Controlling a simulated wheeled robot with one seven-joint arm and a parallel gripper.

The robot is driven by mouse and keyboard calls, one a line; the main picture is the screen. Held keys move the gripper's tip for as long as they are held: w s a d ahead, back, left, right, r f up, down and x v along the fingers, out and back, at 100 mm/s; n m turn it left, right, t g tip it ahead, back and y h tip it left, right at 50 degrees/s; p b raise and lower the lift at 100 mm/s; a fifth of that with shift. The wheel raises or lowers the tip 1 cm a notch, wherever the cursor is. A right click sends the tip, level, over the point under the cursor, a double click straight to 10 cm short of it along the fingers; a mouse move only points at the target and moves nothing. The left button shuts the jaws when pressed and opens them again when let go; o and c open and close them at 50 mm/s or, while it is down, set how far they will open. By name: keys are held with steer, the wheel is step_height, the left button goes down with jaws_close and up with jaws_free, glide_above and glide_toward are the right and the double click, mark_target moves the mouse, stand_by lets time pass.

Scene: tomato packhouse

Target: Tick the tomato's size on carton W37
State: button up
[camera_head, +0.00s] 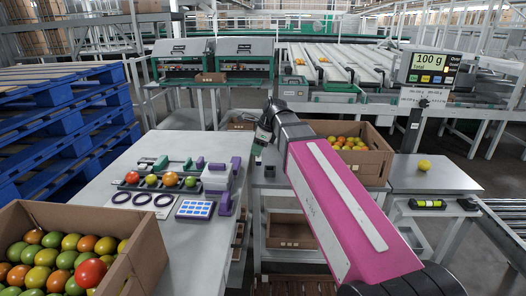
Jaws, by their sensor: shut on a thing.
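My gripper (261,139) hangs at the end of my magenta arm, beyond the right far edge of the left table. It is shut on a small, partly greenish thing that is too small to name. A carton (375,168) with several yellow, orange and red tomatoes stands to its right, partly behind my arm. Another carton (150,252), full of mixed tomatoes, is at the bottom left. A single yellow tomato (424,164) sits on the right-hand table. The scale display (434,66) reads "100 g Total". No W37 marking or size tick can be read.
On the left table (100,190) are a row of tomatoes on a dark rack (123,184), three dark rings (142,198), a blue-and-white pad (195,209) and purple fixtures (225,203). Blue pallets (60,120) stack at the left. A brown carton (290,229) sits on a lower shelf.

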step_height(320, 180, up, 6)
steer(key=s, duration=0.1)
steer(key=shift+s+a, duration=0.35)
steer(key=shift+a, duration=0.1)
stand_by(0.7)
steer(key=shift+r, duration=0.1)
